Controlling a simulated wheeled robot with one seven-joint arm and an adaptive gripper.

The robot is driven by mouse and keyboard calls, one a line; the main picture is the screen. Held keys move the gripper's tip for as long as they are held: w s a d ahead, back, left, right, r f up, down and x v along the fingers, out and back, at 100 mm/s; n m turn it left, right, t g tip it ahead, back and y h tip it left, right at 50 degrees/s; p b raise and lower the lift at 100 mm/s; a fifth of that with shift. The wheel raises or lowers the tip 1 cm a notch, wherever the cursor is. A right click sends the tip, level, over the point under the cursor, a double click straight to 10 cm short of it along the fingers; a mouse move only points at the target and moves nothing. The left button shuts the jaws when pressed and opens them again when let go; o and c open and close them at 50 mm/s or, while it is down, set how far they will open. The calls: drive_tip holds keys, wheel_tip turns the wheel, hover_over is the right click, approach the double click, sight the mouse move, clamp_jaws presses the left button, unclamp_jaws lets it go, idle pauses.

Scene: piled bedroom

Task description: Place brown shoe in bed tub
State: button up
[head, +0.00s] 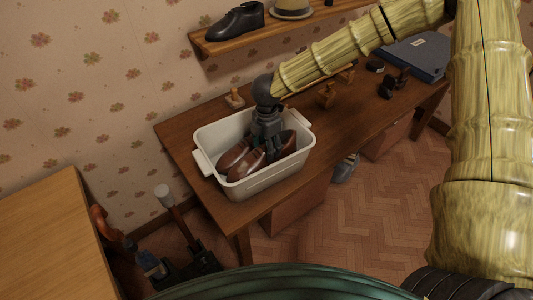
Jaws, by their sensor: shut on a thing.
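A white tub (270,183) with side handles stands on the left end of a wooden desk. Glossy brown shoes (236,157) lie inside the tub; their overlap makes it hard to tell how many there are. My gripper (268,143) reaches down into the tub from above. It is shut on a brown shoe, within the tub's walls. The fingertips are partly hidden among the shoes, so I cannot tell whether the held shoe rests on the tub floor.
A blue folder (420,55) and small dark items lie on the desk (340,122) to the right. A wall shelf (262,35) above holds a black shoe (235,22) and a hat (292,9). A wooden surface (45,240) stands at lower left, with tools on the floor beside it.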

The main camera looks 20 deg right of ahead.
drive_tip(key=shift+s+f, duration=0.15)
drive_tip(key=shift+f, duration=0.05)
drive_tip(key=shift+w+a+f, duration=0.15)
drive_tip(key=shift+w+f, duration=0.1)
drive_tip(key=shift+f, duration=0.45)
drive_tip(key=shift+s+f+p, duration=0.2)
drive_tip(key=shift+f+p, duration=0.4)
drive_tip(key=shift+f, duration=0.6)
drive_tip(key=shift+w+f, duration=0.15)
drive_tip(key=shift+f, duration=0.4)
drive_tip(key=shift+f, duration=0.1)
drive_tip(key=o, duration=1.3)
